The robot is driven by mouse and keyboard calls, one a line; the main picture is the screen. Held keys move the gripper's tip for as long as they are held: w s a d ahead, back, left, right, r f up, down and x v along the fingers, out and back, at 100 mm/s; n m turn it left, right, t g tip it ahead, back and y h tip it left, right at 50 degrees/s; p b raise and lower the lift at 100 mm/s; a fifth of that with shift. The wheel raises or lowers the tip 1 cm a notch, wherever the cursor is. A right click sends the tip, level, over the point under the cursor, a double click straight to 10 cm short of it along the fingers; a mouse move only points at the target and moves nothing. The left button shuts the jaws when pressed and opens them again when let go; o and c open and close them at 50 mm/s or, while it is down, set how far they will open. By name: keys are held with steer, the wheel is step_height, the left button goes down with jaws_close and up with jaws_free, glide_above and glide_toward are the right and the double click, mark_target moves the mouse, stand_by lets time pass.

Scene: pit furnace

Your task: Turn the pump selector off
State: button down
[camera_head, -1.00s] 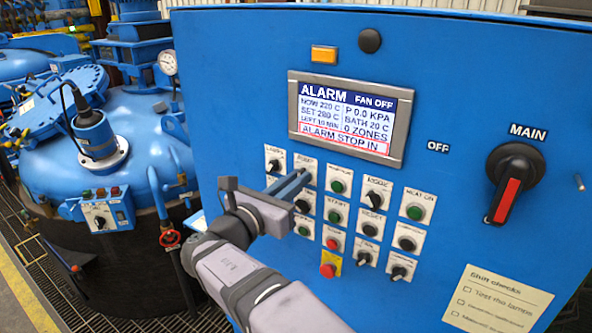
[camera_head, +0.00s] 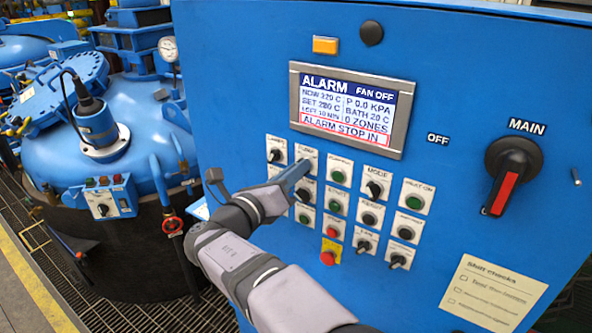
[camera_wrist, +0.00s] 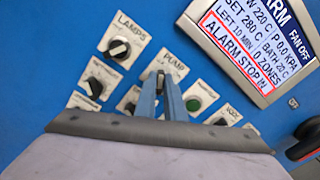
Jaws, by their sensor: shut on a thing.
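The pump selector sits in the top row of the blue panel, on a white plate marked PUMP (camera_wrist: 172,57) in the wrist view. Its dark knob (camera_wrist: 161,81) shows only as a small part between my blue fingers, so its pointing direction is hidden. My gripper (camera_wrist: 162,78) is shut on the knob, with one finger on each side. In the head view, my gripper (camera_head: 303,168) reaches the panel just below the pump plate (camera_head: 308,153) and hides most of that selector. The display (camera_head: 350,108) reads ALARM, FAN OFF and ALARM STOP IN.
The lamps selector (camera_head: 275,154) is close on the left, and a green button (camera_head: 338,176) on the right. More buttons and selectors lie below, with a red stop button (camera_head: 328,257) on yellow. The large main switch (camera_head: 511,175) is far right.

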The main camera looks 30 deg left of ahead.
steer(key=c, duration=1.8)
jaws_free()
steer(key=shift+c, duration=0.2)
steer(key=s+b, duration=0.4)
steer(key=s, duration=0.3)
steer(key=shift+s, duration=0.2)
